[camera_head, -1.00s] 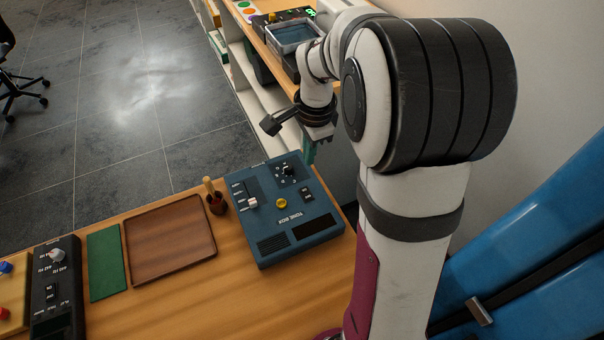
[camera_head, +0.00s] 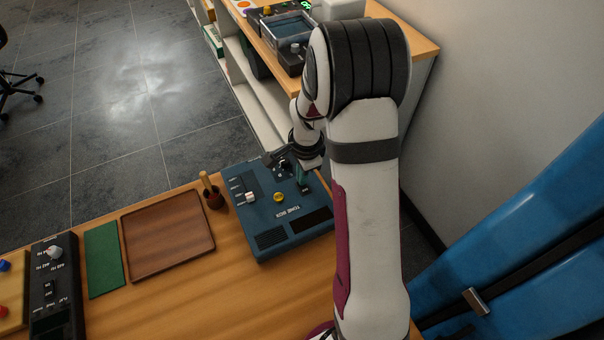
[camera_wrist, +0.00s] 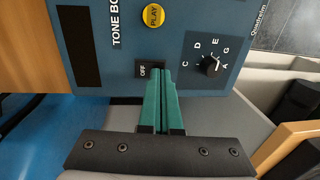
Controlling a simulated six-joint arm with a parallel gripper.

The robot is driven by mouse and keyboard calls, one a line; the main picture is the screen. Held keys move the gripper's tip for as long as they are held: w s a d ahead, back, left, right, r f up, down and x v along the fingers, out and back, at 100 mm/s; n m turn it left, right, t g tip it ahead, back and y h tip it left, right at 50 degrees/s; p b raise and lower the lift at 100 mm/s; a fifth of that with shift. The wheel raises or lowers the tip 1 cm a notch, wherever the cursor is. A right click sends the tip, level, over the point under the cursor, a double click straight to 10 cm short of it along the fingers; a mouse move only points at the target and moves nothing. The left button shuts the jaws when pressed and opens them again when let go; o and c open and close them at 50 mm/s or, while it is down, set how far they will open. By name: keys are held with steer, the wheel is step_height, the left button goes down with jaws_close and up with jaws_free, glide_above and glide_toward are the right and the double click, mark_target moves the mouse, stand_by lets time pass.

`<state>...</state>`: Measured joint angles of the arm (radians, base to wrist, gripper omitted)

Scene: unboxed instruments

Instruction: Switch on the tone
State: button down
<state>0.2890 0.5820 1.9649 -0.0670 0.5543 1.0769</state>
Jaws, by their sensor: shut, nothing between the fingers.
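The blue tone box (camera_head: 262,212) sits at the right end of the near table. In the wrist view it (camera_wrist: 107,75) shows a yellow PLAY button (camera_wrist: 153,16), a black dial (camera_wrist: 210,66) with note letters, and a black rocker switch (camera_wrist: 145,69) reading OFF. My gripper (camera_wrist: 161,71) is shut and empty. Its green fingertips overlap the right part of the switch in the wrist view; I cannot tell whether they touch it. In the head view my gripper (camera_head: 304,188) is over the box's right side and hides the switch there. A white slider knob (camera_head: 250,197) is on the box's left.
A second table (camera_head: 400,38) with instruments stands behind my arm. The table's front middle is clear.

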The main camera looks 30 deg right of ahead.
steer(key=shift+f, duration=0.25)
steer(key=shift+s+r, duration=0.2)
steer(key=shift+s, duration=0.55)
step_height(320, 180, up, 14)
steer(key=s, duration=0.1)
steer(key=shift+s, duration=0.35)
